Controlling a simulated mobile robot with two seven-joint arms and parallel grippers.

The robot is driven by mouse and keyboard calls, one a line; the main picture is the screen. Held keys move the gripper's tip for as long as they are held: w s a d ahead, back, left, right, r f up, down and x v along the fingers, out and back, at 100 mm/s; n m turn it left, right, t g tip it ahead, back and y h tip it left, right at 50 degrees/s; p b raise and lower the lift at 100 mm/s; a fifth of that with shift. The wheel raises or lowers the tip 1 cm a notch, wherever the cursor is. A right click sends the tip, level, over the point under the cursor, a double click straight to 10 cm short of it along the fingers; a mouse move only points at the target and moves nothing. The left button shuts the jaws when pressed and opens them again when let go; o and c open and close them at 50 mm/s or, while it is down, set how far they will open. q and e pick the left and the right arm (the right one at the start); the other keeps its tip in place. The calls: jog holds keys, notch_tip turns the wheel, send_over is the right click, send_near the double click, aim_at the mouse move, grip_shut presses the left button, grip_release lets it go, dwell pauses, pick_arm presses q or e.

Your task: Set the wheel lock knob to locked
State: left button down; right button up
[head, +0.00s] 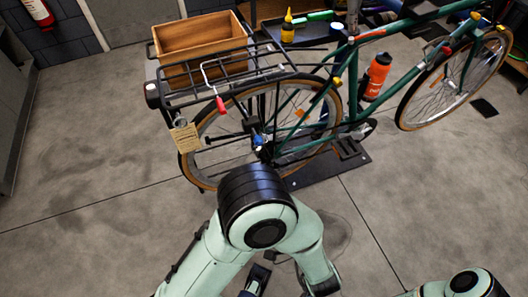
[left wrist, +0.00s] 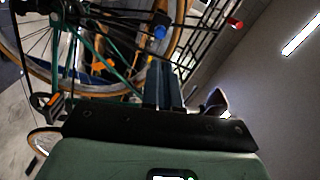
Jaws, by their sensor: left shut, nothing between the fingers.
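A small blue knob (head: 258,139) sits near the hub of the bicycle's rear wheel (head: 207,150). I take it to be the wheel lock knob; its setting is too small to read. In the left wrist view the blue knob (left wrist: 159,32) is ahead of my left gripper (left wrist: 164,70). The dark fingers are shut and empty, and a gap shows between them and the knob. In the head view my left arm's dark joint stands in front of the wheel's lower edge, and I cannot make out the left fingertips. My right gripper is not in view.
A red-tipped lever (head: 220,105) and a tan tag (head: 186,138) hang at the rack. The green frame (head: 335,90) holds an orange bottle (head: 375,77). The floor (head: 90,150) to the left is clear.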

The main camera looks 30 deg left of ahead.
pick_arm(q)
jog(key=m, duration=0.2)
jog(key=b, duration=0.2)
send_near(259, 144)
jog(key=x, duration=0.7)
jog(key=shift+d+f, duration=0.1)
jog(key=shift+w+a+p, duration=0.35)
jog(key=shift+p, duration=0.25)
jog(key=shift+p+x, duration=0.85)
jog(key=shift+x, duration=0.1)
jog(key=shift+a, duration=0.1)
